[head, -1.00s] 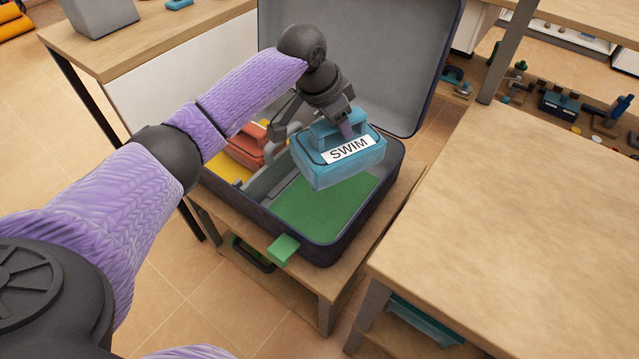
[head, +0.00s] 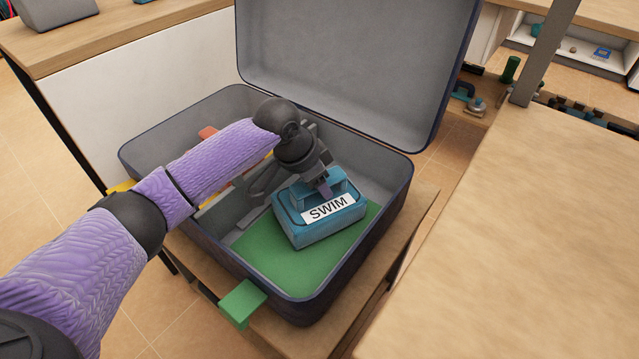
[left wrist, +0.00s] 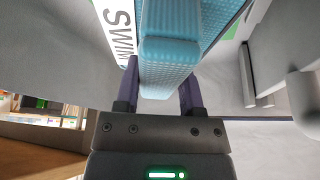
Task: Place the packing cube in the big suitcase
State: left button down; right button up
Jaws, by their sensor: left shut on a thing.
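The packing cube (head: 322,232) is blue with a white label reading SWIM. It is inside the open big suitcase (head: 391,200), over the green area (head: 272,258) of its floor. I cannot tell whether its underside touches the floor. My left gripper (head: 325,188) is shut on the handle at the cube's top. In the left wrist view, the cube (left wrist: 185,22) shows with its handle between the two purple fingers (left wrist: 160,88). My right gripper is not in view.
The suitcase lid (head: 350,65) stands open at the back. A grey divider (head: 222,200) and a partly hidden red item (head: 208,133) are in the left half. A green tag (head: 241,302) sticks out in front. A wooden table (head: 520,230) is at right.

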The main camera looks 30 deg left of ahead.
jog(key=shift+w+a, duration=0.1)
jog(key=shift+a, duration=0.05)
pick_arm(q)
jog(key=shift+c, duration=1)
grip_release()
jog(key=shift+f, duration=0.1)
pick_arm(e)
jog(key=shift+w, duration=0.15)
pick_arm(q)
jog(key=shift+r, duration=0.2)
jog(key=p+v, duration=0.7)
jog(key=v, duration=0.4)
jog(key=shift+w+r+p, duration=0.1)
jog(key=shift+p, duration=0.3)
jog(key=shift+s+r, duration=0.3)
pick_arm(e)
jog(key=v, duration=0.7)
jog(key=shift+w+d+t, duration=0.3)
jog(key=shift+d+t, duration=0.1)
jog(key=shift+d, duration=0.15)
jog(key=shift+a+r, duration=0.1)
